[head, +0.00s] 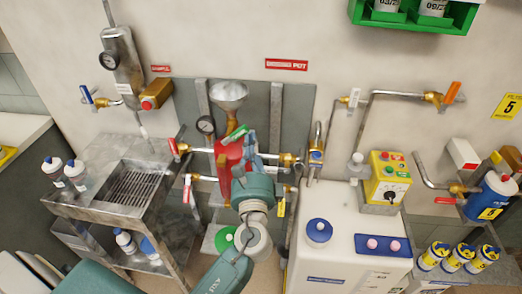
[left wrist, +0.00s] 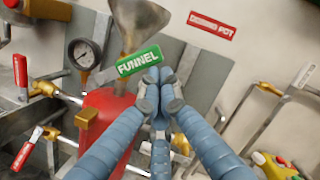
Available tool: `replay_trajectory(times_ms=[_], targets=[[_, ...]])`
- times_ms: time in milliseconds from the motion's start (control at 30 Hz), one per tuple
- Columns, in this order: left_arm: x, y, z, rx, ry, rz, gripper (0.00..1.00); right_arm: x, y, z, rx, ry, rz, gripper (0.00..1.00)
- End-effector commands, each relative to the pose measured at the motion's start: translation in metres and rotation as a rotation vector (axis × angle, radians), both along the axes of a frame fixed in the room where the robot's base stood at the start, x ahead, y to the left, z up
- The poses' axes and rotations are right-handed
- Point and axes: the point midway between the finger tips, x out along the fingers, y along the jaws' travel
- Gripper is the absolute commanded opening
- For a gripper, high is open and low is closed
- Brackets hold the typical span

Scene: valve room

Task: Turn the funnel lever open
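The green lever marked FUNNEL (head: 236,134) is below the metal funnel (head: 229,92), above the red pot (head: 226,160). In the left wrist view the green lever (left wrist: 138,62) slants up to the right, with the funnel (left wrist: 138,22) behind it and the red pot (left wrist: 104,125) below. My left gripper (head: 250,142) is at the lever's right end. In the left wrist view its blue fingers (left wrist: 159,78) are drawn together at the lever's lower right edge. I cannot see whether anything is between the fingertips. My right gripper is not in view.
A pressure gauge (head: 206,125) and red-handled valves (head: 174,147) are left of the pot. A white tank (head: 335,235) and a yellow control box (head: 388,178) stand to the right. A steel sink stand (head: 90,212) is at left. Pipes crowd both sides.

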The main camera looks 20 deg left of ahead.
Motion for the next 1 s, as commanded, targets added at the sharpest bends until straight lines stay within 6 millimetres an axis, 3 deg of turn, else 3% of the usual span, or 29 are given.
replay_trajectory(times_ms=[300, 700, 1000], targets=[[-0.004, 0.016, 0.026, -0.291, -0.087, 0.003, 0.0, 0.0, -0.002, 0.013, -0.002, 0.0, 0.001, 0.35], [-0.009, 0.033, 0.041, -0.58, -0.168, 0.004, 0.0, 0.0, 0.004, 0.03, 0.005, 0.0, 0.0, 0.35], [-0.011, 0.04, 0.044, -0.577, -0.167, 0.004, 0.0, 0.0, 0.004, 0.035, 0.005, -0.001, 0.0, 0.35]])
